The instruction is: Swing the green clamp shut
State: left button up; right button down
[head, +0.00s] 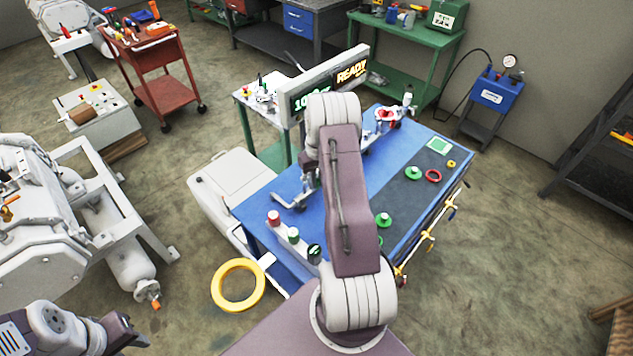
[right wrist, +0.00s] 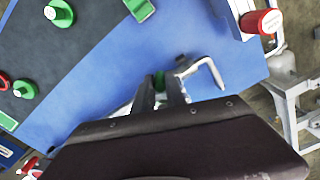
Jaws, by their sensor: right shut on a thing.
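My right gripper (right wrist: 165,98) is low over the blue table top in the right wrist view. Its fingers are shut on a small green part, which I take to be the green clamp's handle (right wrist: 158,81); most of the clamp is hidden. A bent grey metal bar (right wrist: 208,70) stands just beside the fingertips. In the head view the bar (head: 290,200) lies left of my right arm, and my right gripper (head: 311,181) is mostly hidden by that arm. My left gripper is not in view; only part of the left arm shows at the bottom left.
Green parts (head: 413,172) and a red ring (head: 433,175) lie on the dark strip. A display sign (head: 325,80) stands behind.

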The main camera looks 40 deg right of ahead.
jog(key=shift+w, duration=0.1)
dwell(0.4)
jog(key=c, duration=1.4)
grip_release()
jog(key=shift+d, duration=0.1)
jog(key=shift+o, duration=0.2)
notch_tip(320, 180, up, 9)
jog(key=shift+r+b, duration=0.1)
jog(key=shift+b, duration=1)
